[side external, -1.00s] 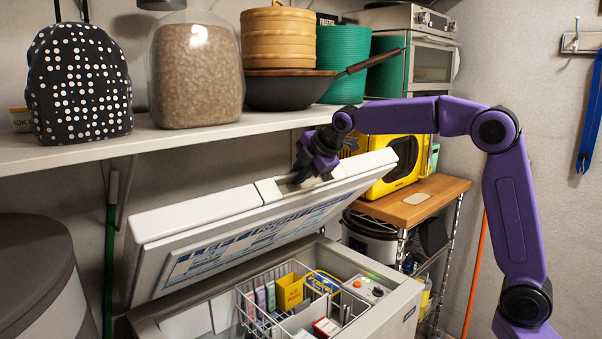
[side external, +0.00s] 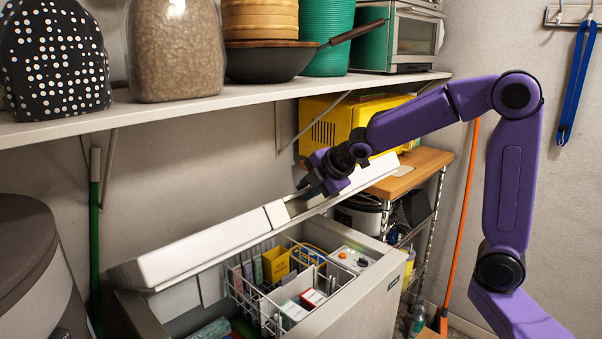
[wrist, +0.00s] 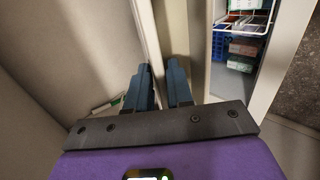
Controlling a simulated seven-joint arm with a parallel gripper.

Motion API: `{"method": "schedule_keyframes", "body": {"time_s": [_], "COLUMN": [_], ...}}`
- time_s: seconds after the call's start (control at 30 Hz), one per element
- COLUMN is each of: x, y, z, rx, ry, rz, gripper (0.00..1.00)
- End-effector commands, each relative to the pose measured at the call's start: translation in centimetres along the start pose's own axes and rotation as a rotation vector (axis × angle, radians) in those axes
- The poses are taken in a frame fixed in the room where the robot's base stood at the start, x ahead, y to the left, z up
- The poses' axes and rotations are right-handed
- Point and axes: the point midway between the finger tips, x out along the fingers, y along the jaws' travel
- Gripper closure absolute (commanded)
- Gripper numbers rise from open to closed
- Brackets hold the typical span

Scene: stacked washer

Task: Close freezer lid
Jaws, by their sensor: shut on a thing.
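The white freezer lid (side external: 205,245) is tilted partly open above the chest freezer (side external: 375,300) in the side view. The basket inside shows through the gap. My gripper (side external: 308,190) is at the lid's front edge, near the pale handle piece (side external: 277,213). In the wrist view, the two blue fingers of my gripper (wrist: 160,75) are on either side of a pale strip of the lid (wrist: 174,35), shut on it. The exact contact is partly hidden by the fingers.
A wire basket (side external: 238,290) with boxes sits inside the freezer. A shelf (side external: 240,98) with a pan and jars runs above the lid. A yellow microwave (side external: 335,122) and wooden-topped rack (side external: 415,172) stand behind to the right. A grey bin (side external: 30,270) is at left.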

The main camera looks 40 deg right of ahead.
Motion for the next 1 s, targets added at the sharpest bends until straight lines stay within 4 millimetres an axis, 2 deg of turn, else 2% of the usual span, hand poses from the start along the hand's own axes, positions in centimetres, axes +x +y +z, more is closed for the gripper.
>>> {"method": "schedule_keyframes", "body": {"time_s": [0.03, 0.2, 0.53, 0.57, 0.6, 1.0], "x": [0.3, 0.4, 0.3, 0.3, 0.3, -0.3], "y": [-1.3, -2.6, -2.8, -2.8, -2.8, -2.4], "z": [0.4, 0.3, 0.2, 0.2, 0.2, 0.0], "rx": [0.001, 0.001, 0.000, 0.000, 0.000, -0.001], "ry": [-0.010, -0.002, 0.002, 0.003, 0.003, 0.007], "rz": [-0.024, -0.027, -0.024, -0.024, -0.024, -0.013], "gripper": [1.00, 1.00, 1.00, 0.74, 0.64, 0.64]}}
